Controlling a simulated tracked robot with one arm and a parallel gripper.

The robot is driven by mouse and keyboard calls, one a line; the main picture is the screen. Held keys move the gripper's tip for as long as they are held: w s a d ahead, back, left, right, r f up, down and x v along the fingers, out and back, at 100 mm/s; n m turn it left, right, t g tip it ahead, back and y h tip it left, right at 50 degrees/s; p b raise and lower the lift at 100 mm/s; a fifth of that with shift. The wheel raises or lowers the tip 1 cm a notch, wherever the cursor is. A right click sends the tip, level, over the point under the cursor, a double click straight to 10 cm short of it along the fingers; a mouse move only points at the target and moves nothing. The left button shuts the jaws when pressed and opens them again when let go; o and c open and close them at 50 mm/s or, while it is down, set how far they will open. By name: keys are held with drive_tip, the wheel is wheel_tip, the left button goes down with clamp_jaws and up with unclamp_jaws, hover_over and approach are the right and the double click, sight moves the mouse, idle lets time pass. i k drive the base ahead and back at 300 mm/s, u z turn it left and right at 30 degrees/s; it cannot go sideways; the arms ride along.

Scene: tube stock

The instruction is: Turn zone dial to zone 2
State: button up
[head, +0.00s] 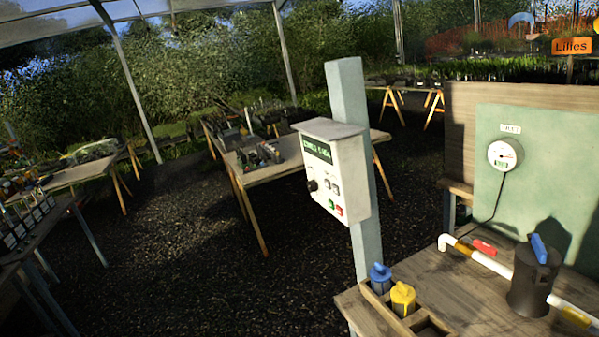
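A white control box (337,175) is fixed to a pale post (368,245) near the middle of the head view, its front turned to the left. A small black round knob (312,186), the only dial-like part on the box, sits low on the left of its front. Its pointer and any zone marks are too small to read. A dark display (318,150) with green text is above it; I cannot read the text surely. Small grey buttons, a green button (331,204) and a red button (340,210) sit right of and below the knob. My gripper is not in view.
A wooden bench (440,290) at the lower right carries a tray (390,316) with blue and yellow-topped pieces, a white pipe (478,257) and a dark filter body (533,280). A round gauge (505,154) hangs on a green panel. Dark gravel floor (180,260) is open left of the box.

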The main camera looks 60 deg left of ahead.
sight(312, 185)
drive_tip(key=u, duration=1.35)
